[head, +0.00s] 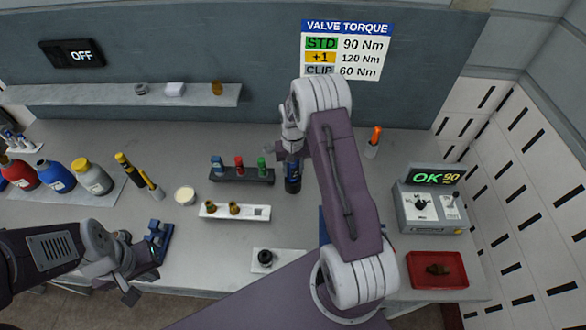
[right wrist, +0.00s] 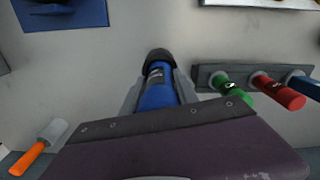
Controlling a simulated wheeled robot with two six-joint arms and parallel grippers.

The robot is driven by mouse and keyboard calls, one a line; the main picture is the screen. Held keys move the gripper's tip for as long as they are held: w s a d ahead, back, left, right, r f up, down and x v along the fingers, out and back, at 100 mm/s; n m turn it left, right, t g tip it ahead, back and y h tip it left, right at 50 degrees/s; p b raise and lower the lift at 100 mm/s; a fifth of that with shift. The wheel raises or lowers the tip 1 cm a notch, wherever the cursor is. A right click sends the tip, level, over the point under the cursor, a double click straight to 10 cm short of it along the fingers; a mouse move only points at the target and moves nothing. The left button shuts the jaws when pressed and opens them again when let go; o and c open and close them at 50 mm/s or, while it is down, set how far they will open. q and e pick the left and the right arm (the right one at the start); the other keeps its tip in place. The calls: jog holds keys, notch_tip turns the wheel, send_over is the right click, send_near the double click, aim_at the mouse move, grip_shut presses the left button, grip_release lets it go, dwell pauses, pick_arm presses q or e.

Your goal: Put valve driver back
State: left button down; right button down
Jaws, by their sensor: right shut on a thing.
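The blue valve driver (head: 293,178) with a black end is upright in my right gripper (head: 291,152), just right of the tool rack. In the right wrist view the blue driver (right wrist: 158,92) lies between the two grey fingers of my right gripper (right wrist: 157,88), which are shut on it. Whether its black end touches the table is unclear. A blue flat piece (right wrist: 60,12) shows at the top left of the right wrist view; in the head view it is mostly hidden by my right arm. My left gripper (head: 138,278) is low at the left, beside a small blue stand (head: 160,238).
The dark rack (head: 225,178) holds blue, red and green tools. A white block (head: 222,212) with brass pieces stands in front. An orange-handled tool (head: 375,140) stands at the back right. The tester (head: 430,212) reads OK 90, behind a red tray (head: 450,283).

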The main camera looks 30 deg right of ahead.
jog(key=shift+f+b, duration=0.3)
jog(key=shift+f, duration=0.1)
jog(key=c, duration=0.9)
grip_release()
jog(key=shift+o, duration=0.2)
notch_tip(320, 180, up, 6)
jog(key=p, duration=0.4)
jog(key=shift+p, duration=0.4)
